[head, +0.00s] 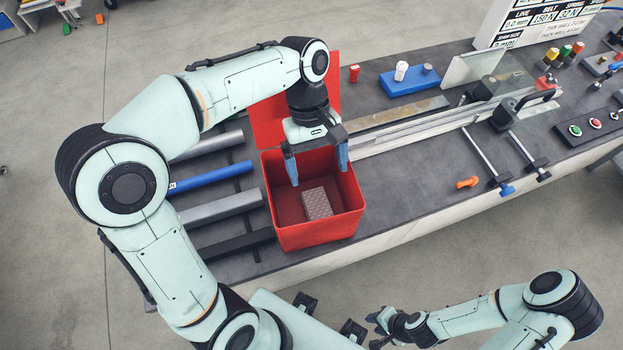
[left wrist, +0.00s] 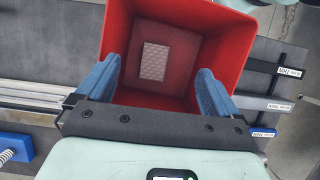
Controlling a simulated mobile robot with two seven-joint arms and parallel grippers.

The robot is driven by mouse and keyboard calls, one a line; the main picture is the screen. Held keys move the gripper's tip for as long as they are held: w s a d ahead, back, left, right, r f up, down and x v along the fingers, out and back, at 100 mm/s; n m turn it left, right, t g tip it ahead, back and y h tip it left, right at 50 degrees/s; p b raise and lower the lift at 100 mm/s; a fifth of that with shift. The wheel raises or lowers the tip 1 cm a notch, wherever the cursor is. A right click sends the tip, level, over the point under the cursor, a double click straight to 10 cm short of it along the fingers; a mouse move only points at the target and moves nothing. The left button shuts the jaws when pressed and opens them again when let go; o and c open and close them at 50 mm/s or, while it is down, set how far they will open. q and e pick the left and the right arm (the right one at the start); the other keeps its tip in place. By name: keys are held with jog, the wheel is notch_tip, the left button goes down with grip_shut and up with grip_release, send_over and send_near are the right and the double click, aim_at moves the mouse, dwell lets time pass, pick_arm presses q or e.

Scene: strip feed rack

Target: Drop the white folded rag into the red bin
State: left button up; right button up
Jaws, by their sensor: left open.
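The folded rag (head: 317,203) lies flat on the floor of the red bin (head: 318,236). It looks pale and patterned, grey-pink in the head view and whiter in the left wrist view (left wrist: 153,62). The red bin also shows in the left wrist view (left wrist: 222,55), open side towards the camera. My left gripper (head: 318,172) is open and empty over the bin, its blue fingers apart and pointing down at the opening. The rag is clear of both fingers. My right gripper (head: 377,328) is low at the bottom of the head view, away from the bin; its jaws are too small to read.
The bin stands on a dark bench, with metal bars and a blue bar (head: 212,178) to its left. A long rail runs off to the right. A blue tray (head: 408,84) and a red piece (head: 354,73) lie behind; an orange piece (head: 467,183) lies right.

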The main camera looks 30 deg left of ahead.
pick_arm(q)
jog(key=p+v, duration=0.3)
jog(key=v, duration=0.9)
pick_arm(e)
jog(key=w+r, duration=0.1)
jog(key=r, duration=0.1)
jog(key=w+r, duration=0.2)
jog(key=shift+w, duration=0.1)
